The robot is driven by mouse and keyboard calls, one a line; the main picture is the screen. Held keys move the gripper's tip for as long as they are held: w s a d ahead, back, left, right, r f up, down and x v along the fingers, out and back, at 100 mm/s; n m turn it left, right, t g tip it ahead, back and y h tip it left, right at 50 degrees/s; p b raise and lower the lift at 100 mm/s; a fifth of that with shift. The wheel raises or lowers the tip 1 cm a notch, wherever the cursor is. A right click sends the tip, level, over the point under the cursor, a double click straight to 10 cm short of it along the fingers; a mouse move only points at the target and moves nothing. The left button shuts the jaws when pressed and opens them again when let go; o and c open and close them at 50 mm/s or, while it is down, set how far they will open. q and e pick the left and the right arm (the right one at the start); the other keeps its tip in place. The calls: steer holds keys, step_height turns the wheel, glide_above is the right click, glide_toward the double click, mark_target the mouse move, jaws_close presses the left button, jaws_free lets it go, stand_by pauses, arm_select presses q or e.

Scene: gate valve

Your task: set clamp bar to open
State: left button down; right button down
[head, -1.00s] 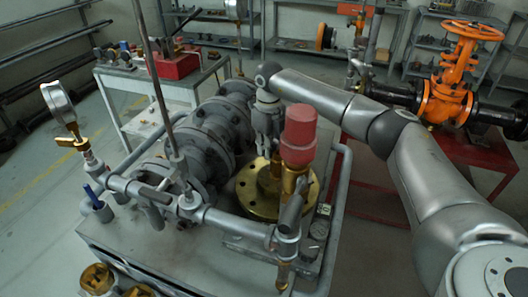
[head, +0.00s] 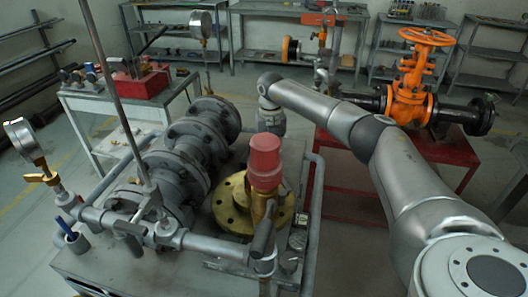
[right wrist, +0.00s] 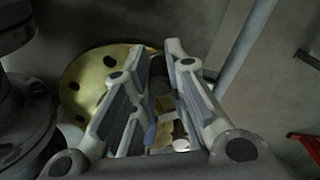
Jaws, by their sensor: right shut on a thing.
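I cannot pick out the clamp bar with certainty. In the head view the test bench (head: 180,268) carries a grey flanged valve (head: 185,150), a brass flange (head: 234,212) and a red-capped fitting (head: 265,165). My right arm reaches in from the right, its wrist hanging at the bench's far side behind the red cap; its fingers are hidden there. In the right wrist view my right gripper (right wrist: 157,50) is shut on a dark part (right wrist: 160,84) between its fingers, mostly hidden by them. The brass flange (right wrist: 84,72) lies beyond the left finger. My left gripper is not in view.
Pipework with a pressure gauge (head: 20,138) and a tall thin rod (head: 110,90) stands along the bench's near left. An orange valve (head: 408,100) on a red stand (head: 440,150) is at right. A table with a red box (head: 142,84) is at back left.

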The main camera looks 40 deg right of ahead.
steer(key=shift+s+d+m, duration=0.1)
steer(key=shift+d+m, duration=0.15)
steer(key=shift+m, duration=0.05)
steer(key=c, duration=1.4)
jaws_free()
steer(key=shift+o, duration=0.2)
step_height(320, 180, up, 12)
